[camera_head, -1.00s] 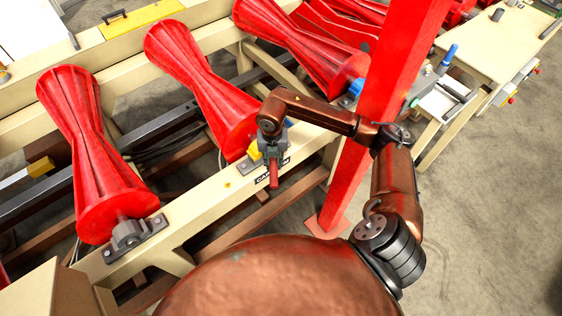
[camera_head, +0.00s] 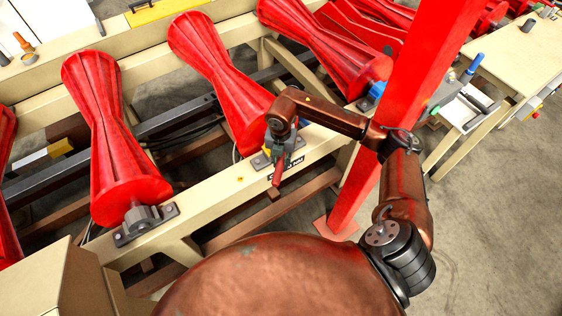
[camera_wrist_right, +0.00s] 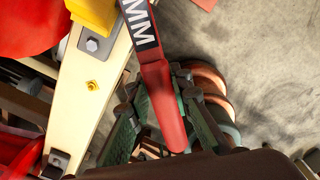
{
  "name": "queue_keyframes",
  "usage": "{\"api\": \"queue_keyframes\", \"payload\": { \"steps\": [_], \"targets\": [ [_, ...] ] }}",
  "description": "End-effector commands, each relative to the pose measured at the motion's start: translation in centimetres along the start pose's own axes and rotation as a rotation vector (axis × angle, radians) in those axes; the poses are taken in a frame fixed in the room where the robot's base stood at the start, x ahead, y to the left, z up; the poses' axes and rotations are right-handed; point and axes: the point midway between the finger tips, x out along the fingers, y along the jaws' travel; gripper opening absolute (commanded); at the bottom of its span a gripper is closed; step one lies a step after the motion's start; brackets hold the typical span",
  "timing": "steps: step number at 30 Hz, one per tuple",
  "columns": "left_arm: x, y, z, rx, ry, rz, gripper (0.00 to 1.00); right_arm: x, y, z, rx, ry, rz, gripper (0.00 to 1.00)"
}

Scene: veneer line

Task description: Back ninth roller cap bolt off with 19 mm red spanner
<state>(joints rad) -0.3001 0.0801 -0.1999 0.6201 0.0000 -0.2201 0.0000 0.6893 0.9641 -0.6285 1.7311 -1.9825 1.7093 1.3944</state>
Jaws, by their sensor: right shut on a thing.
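My right gripper (camera_head: 281,150) is shut on a red spanner (camera_head: 278,176) at the front beam, by the near end of a red roller (camera_head: 215,75). In the right wrist view the spanner's red handle (camera_wrist_right: 163,98) lies between the green-padded fingers (camera_wrist_right: 166,115). A grey bolt head (camera_wrist_right: 92,45) sits on a grey foot beside a yellow block (camera_wrist_right: 95,12). In the head view my gripper mostly hides this bearing, so I cannot tell whether the spanner sits on a bolt. My left gripper is not in view.
Another roller (camera_head: 110,135) ends at a grey bearing (camera_head: 142,218) on the cream beam (camera_head: 215,205). A cream bench (camera_head: 505,60) stands at the right. Concrete floor is open at lower right.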

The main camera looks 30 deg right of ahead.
Motion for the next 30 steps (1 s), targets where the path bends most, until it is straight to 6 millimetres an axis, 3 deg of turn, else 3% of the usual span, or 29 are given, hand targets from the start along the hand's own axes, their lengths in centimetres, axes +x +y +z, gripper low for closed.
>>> {"api": "queue_keyframes", "payload": {
  "steps": [30],
  "targets": [
    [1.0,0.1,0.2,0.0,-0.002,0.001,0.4,1.6,0.0,0.0,0.0,-0.001,0.001,0.0]
  ]
}}
